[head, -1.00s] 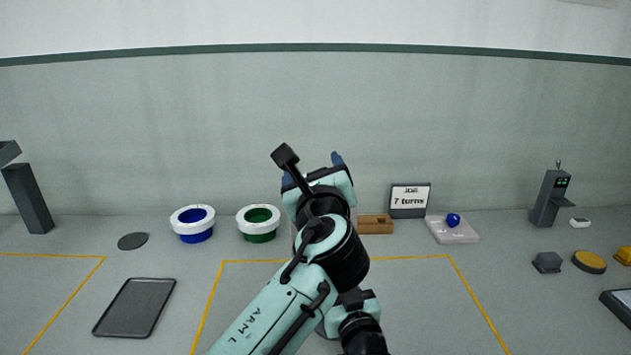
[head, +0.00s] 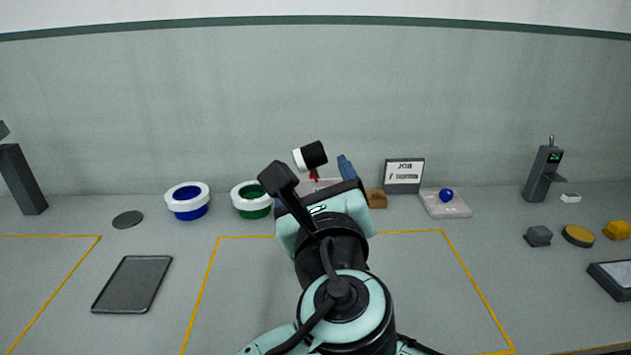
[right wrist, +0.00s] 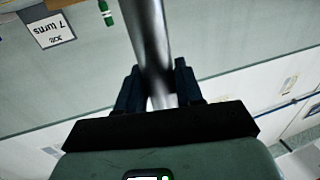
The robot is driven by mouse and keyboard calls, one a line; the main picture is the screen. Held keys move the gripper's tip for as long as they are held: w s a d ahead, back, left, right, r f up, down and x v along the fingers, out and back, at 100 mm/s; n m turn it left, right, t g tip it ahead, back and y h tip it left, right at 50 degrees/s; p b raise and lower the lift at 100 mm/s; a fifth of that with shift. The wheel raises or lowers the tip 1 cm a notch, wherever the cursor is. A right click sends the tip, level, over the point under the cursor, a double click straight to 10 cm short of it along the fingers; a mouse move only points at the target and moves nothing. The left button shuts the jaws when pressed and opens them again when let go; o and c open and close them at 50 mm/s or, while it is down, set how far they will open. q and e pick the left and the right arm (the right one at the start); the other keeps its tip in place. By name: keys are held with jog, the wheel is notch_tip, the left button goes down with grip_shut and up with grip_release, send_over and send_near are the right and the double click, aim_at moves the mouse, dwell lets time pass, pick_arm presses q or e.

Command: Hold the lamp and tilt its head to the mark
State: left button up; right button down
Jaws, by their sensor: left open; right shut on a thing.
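In the right wrist view, my right gripper (right wrist: 158,88) is shut on a shiny metal post (right wrist: 148,40), which looks like the lamp's stem.
A job sign (head: 404,176), a tray with a blue knob (head: 446,207) and a dark grey device (head: 543,174) stand right. A flat dark tray (head: 133,284) lies front left.

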jog(key=shift+f, duration=0.45)
jog(key=c, duration=0.6)
grip_release()
jog(key=shift+c, duration=0.2)
jog(key=shift+r, duration=0.2)
jog(key=shift+s+r, duration=0.1)
